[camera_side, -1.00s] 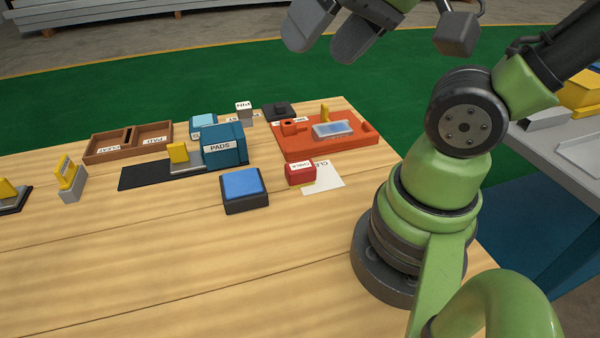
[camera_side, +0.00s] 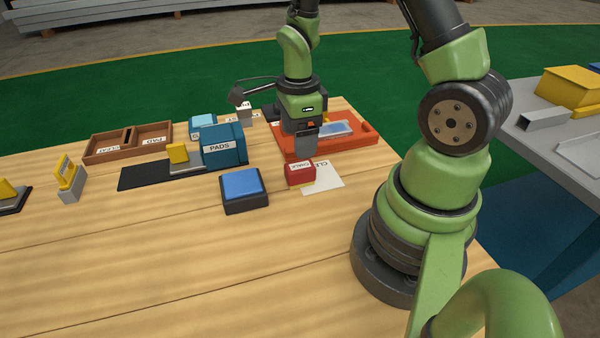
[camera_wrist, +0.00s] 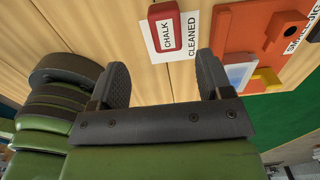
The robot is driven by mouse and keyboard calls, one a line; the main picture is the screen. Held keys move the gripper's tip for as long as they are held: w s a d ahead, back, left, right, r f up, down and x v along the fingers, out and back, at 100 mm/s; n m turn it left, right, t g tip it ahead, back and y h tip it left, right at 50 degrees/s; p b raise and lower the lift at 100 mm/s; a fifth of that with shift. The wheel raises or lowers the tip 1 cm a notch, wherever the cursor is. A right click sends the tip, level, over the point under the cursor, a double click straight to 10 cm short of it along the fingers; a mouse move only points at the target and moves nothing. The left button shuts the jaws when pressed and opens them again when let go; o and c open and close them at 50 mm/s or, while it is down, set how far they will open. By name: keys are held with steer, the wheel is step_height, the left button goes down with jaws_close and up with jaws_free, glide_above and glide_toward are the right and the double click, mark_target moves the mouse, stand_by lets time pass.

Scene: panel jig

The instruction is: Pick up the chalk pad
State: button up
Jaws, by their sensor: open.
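The chalk pad (camera_side: 300,174) is a small red block with a white label. It sits at the left end of a white card on the wooden table in the side view. In the wrist view the chalk pad (camera_wrist: 160,13) is at the top centre, its label reading CHALK, on the card marked CLEANED (camera_wrist: 178,49). My gripper (camera_side: 306,150) points down behind the chalk pad in the side view, over the left part of the orange jig. In the wrist view my gripper (camera_wrist: 163,78) has its two fingers wide apart with nothing between them.
The orange jig (camera_side: 365,141) with a pale blue plate is right behind the card. A dark box with a blue top (camera_side: 243,190) stands left of the chalk pad. The blue PADS block (camera_side: 224,146) and a brown divided tray (camera_side: 105,156) are farther left. The front table is clear.

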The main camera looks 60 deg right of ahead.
mark_target(298, 166)
step_height(298, 166, down, 4)
steer(key=shift+f, duration=0.1)
steer(key=shift+w+d+f, duration=0.15)
steer(key=shift+d+f, duration=0.05)
steer(key=shift+f, duration=1.15)
steer(key=shift+w+d+f, duration=0.1)
steer(key=shift+d+f, duration=0.05)
steer(key=shift+f, duration=1.15)
steer(key=c, duration=1.1)
steer(key=shift+r, duration=0.1)
step_height(298, 166, up, 10)
steer(key=shift+f, duration=0.1)
steer(key=shift+o, duration=0.9)
